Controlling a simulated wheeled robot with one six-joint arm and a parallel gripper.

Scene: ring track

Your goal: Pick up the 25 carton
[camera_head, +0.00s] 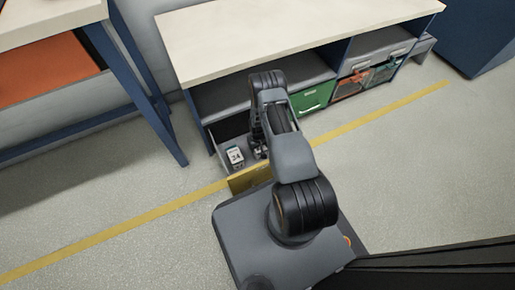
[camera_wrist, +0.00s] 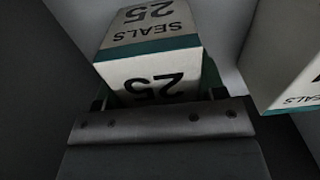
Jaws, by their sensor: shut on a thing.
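The 25 carton (camera_wrist: 150,62) is white with a teal band and black "SEALS 25" print. In the wrist view it sits between the fingers of my gripper (camera_wrist: 158,97), which is shut on it. In the head view my gripper (camera_head: 260,150) is low inside an open drawer, and my arm largely hides the carton there. I cannot tell whether the carton still touches the drawer floor.
A second white SEALS carton (camera_wrist: 290,62) stands close to the right in the wrist view. A white carton (camera_head: 236,157) shows in the open drawer (camera_head: 250,179) with a yellow front. A green drawer (camera_head: 312,98) is shut beside it. A bench top (camera_head: 290,35) overhangs.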

